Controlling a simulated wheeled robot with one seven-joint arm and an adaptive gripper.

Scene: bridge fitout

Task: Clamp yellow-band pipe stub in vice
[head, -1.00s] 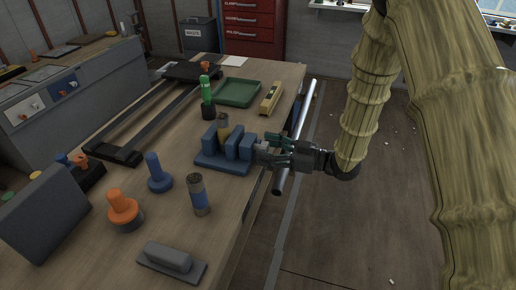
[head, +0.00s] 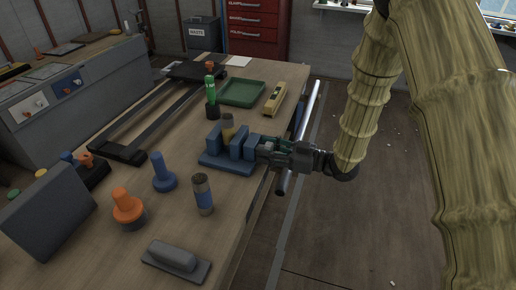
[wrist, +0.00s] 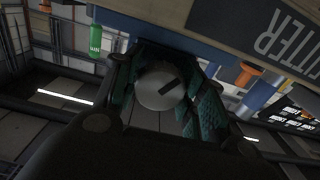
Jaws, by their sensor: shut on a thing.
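The blue vice (head: 247,166) sits at the right edge of the bench in the head view. My gripper (head: 265,146) is at the vice's right end, off the bench edge, shut on the vice's screw knob. In the wrist view the round grey knob (wrist: 160,88) with a dark slot lies between my teal-padded fingers.
A blue-banded cylinder (head: 202,193), blue peg (head: 162,174), orange knob (head: 127,207) and grey float (head: 176,258) stand nearer on the bench. A green tray (head: 241,92) and yellow level (head: 275,98) lie beyond the vice. A long rod (head: 308,110) runs along the bench side.

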